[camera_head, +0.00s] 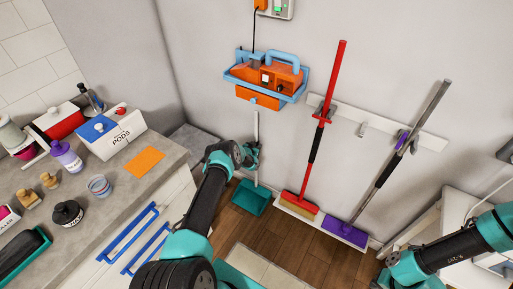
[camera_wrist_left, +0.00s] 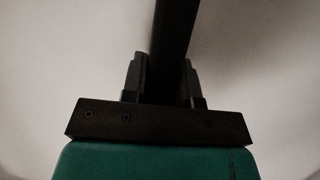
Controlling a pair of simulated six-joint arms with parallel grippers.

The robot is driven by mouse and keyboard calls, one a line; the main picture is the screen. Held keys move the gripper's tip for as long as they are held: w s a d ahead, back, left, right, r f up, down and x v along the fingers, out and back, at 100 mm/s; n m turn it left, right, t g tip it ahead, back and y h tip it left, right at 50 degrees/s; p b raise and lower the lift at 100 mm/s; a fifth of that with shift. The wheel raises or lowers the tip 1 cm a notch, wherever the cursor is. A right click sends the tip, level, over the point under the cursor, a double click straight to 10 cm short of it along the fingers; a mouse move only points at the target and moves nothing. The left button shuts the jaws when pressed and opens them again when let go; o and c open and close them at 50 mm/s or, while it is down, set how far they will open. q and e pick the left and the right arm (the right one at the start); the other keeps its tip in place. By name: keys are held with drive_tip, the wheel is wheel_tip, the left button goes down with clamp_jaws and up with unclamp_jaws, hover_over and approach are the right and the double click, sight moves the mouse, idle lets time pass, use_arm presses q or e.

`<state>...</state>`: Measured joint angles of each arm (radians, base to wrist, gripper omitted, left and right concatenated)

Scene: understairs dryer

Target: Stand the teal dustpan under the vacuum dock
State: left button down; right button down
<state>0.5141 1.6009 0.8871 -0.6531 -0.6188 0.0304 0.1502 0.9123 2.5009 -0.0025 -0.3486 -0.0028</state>
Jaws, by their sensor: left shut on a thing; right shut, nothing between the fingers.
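The teal dustpan (camera_head: 251,197) hangs upright low by the wall, its pan just above or at the wood floor; I cannot tell whether it touches. Its long grey handle (camera_head: 256,127) points up toward the vacuum dock (camera_head: 267,80), an orange and blue unit on the wall directly above. My left gripper (camera_head: 252,157) is shut on the handle, partly hidden by its own wrist. In the left wrist view a dark bar (camera_wrist_left: 172,45) runs between the fingers. My right gripper (camera_head: 381,284) is shut and empty at the bottom edge, mostly cut off.
A red broom (camera_head: 323,130) and a purple-headed mop (camera_head: 400,160) hang from a wall rail right of the dustpan. A counter (camera_head: 120,205) with bottles, boxes and an orange cloth (camera_head: 145,162) fills the left. Blue drawer handles (camera_head: 128,231) face the floor space.

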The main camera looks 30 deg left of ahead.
use_arm(q)
drive_tip(key=shift+f, duration=0.2)
idle(0.6)
unclamp_jaws()
idle(0.7)
idle(0.4)
drive_tip(key=s, duration=1.1)
idle(0.8)
idle(0.5)
